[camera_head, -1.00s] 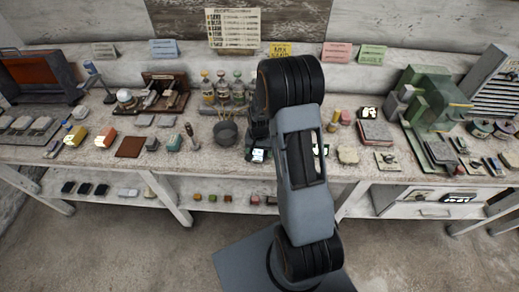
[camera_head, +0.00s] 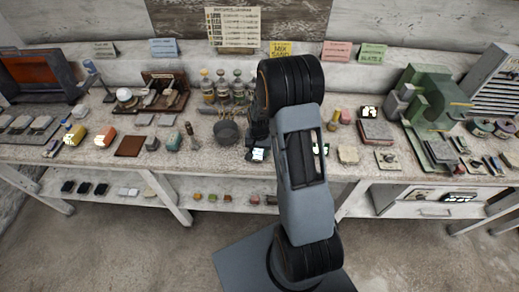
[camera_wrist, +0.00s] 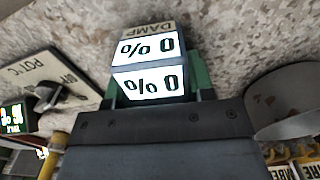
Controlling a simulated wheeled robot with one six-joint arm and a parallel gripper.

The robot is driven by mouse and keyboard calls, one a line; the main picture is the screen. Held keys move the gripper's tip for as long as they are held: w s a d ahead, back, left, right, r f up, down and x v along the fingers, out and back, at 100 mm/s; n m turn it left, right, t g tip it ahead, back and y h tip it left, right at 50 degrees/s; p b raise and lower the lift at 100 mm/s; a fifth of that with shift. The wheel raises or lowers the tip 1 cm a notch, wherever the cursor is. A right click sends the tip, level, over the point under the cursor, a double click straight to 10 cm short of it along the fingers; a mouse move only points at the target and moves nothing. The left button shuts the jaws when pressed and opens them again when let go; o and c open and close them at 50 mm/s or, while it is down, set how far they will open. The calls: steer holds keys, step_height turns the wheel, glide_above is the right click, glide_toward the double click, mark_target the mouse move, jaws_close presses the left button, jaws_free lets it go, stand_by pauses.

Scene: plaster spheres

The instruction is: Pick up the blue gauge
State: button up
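A small box-shaped gauge with two lit white faces reading "% 0" and a "DAMP" label (camera_wrist: 148,70) is in the middle of the wrist view. Its narrow edges look blue-grey. In the head view its lit face (camera_head: 257,155) shows near the bench's front edge. My gripper (camera_wrist: 152,92) is right at this gauge, its dark palm below it in the wrist view. Green parts flank the gauge on both sides. I cannot tell whether they press on it. My arm hides much of the gripper in the head view.
A dark round bowl (camera_head: 227,133) stands just left of the gripper, with several bottles (camera_head: 222,88) behind. A panel with a knob (camera_wrist: 47,95) and a green-digit display (camera_wrist: 12,118) lie left in the wrist view. A green machine (camera_head: 432,102) stands at right.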

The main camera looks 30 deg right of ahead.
steer(key=c, duration=0.5)
steer(key=shift+r, duration=0.1)
steer(key=shift+c, duration=0.2)
steer(key=shift+r, duration=0.5)
step_height(320, 180, up, 3)
steer(key=shift+s+a+f, duration=0.1)
steer(key=s+a+r+b, duration=0.2)
steer(key=s+a+r, duration=0.5)
steer(key=s+r, duration=0.2)
steer(key=s, duration=0.2)
steer(key=shift+s+r, duration=0.15)
steer(key=shift+s, duration=0.25)
